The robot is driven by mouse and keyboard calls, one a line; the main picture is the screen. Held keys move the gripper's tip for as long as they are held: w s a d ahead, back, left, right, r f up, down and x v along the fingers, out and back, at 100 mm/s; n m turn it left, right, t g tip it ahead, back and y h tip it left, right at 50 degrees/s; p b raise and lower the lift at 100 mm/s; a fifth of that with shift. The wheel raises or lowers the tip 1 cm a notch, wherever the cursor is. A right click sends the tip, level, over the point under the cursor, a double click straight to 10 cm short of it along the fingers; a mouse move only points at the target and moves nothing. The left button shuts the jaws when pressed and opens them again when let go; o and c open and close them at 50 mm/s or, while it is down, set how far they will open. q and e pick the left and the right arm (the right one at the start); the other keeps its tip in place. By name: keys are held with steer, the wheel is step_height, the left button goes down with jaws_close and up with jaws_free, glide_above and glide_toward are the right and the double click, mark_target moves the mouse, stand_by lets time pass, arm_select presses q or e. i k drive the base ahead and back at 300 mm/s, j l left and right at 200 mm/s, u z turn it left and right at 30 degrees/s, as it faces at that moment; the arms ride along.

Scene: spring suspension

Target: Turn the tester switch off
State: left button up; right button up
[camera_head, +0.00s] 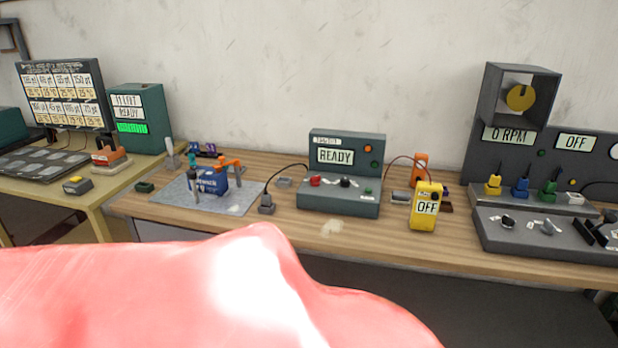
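A dark grey-green box unit (346,172) stands on the wooden bench near the middle. Its screen reads READY, and a small label above the screen is too small to read surely. I cannot tell which of these is the tester, and the position of any switch is too small to read. Neither of my grippers is in view.
A large, glossy pink-red shape (190,290) very close to the camera hides the bench's front left. A motor rig (545,225) with 0 RPM and OFF displays stands at the right. A blue part sits on a grey mat (235,203) at the left. Cables run beside the box.

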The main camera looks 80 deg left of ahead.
mark_target(314, 180)
steer(key=j+u, duration=0.1)
steer(key=u, duration=2.55)
